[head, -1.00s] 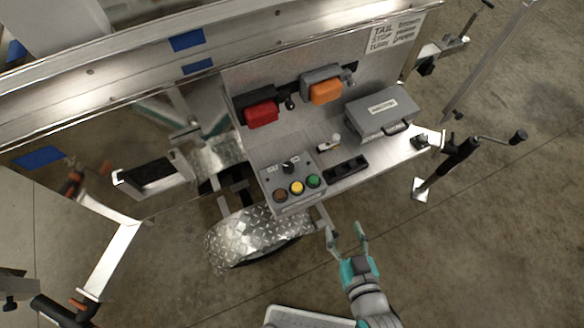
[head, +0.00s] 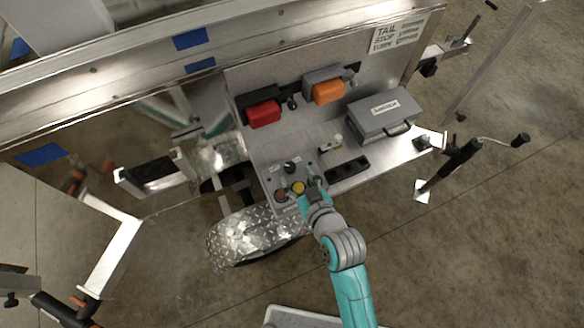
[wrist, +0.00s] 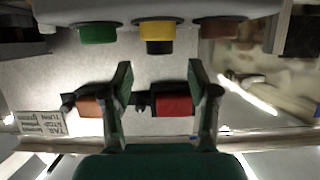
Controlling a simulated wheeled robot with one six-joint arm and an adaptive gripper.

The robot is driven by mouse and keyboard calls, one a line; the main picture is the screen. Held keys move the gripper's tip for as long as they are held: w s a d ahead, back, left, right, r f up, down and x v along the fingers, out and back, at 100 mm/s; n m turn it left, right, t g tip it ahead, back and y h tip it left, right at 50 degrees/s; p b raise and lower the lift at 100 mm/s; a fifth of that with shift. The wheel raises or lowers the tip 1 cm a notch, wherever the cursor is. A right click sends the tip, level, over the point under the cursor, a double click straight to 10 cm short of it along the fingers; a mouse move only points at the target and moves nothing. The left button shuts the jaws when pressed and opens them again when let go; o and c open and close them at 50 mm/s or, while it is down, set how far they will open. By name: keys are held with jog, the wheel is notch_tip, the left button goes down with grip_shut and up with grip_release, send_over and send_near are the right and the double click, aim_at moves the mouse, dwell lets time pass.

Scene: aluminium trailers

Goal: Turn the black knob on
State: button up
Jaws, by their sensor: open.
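The black knob (head: 290,168) sits on the top face of a small grey control box (head: 270,179), behind its row of coloured buttons. In the wrist view, which shows the scene upside down, a black part that looks like the knob (wrist: 160,47) shows just below the yellow button. My gripper (head: 309,187) is over the front right part of the box, close to the green button, which it partly hides. In the wrist view my gripper (wrist: 160,72) has its two fingers spread with nothing between them. I cannot tell its height above the box.
The yellow button (head: 298,187) and red-brown button (head: 280,195) are close to my gripper. A red lamp (head: 263,113), an orange lamp (head: 328,92) and a grey case (head: 383,113) stand behind. A black socket strip (head: 347,169) lies right of the box. A metal fender (head: 245,236) is below left.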

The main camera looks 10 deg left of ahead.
aim_at(291, 168)
jog(key=shift+x, duration=2.25)
jog(key=shift+s, duration=0.1)
grip_shut()
